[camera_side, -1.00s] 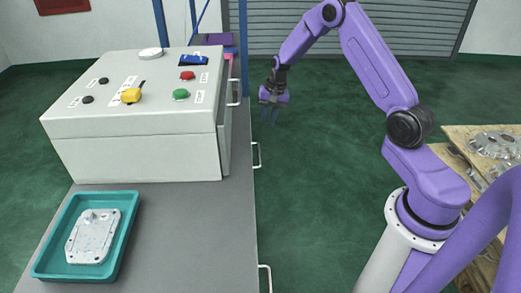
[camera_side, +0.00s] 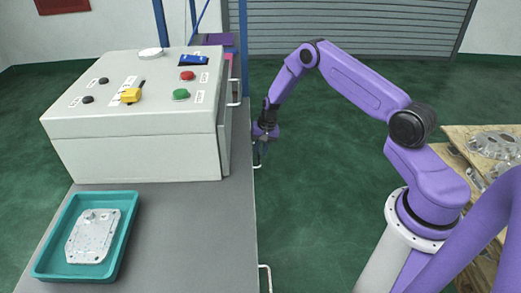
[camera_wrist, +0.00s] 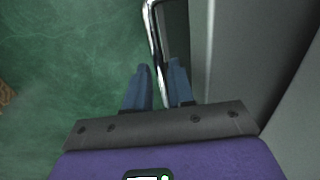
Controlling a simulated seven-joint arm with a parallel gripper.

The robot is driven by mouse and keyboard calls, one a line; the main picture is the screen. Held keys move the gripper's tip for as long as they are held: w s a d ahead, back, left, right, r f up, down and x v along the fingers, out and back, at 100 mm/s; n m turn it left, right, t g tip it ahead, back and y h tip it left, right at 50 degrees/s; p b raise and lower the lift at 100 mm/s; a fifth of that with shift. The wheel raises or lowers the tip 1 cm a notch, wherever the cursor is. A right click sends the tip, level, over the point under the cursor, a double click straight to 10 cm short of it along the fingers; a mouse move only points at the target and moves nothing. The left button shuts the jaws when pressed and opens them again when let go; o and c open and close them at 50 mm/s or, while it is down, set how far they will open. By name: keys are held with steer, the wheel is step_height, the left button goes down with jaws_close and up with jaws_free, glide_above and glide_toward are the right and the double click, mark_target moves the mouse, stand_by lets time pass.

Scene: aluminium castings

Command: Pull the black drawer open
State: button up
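A pale metal bar handle sticks out from the bench front beside my gripper (camera_side: 262,152) in the side view. In the wrist view the handle (camera_wrist: 155,42) runs down between the two blue-grey fingers of my gripper (camera_wrist: 158,78). The fingers are apart, one on each side of the bar, with a gap visible. I cannot tell if either finger touches it. A dark face (camera_wrist: 177,32) shows behind the handle. The drawer fronts are turned away from the side view, so their colours do not show there.
The grey bench top (camera_side: 190,225) carries a control box (camera_side: 135,155) and a teal tray (camera_side: 118,245) with a casting (camera_side: 92,236). Other handles show above (camera_side: 235,93) and below (camera_side: 266,278) along the bench front. The green floor (camera_side: 330,210) right of the bench is clear.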

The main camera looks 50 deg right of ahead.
steer(key=shift+f, duration=0.1)
jaws_close()
steer(key=shift+s, duration=0.1)
steer(key=s+d, duration=2)
steer(key=shift+d, duration=0.15)
steer(key=shift+s, duration=0.1)
jaws_free()
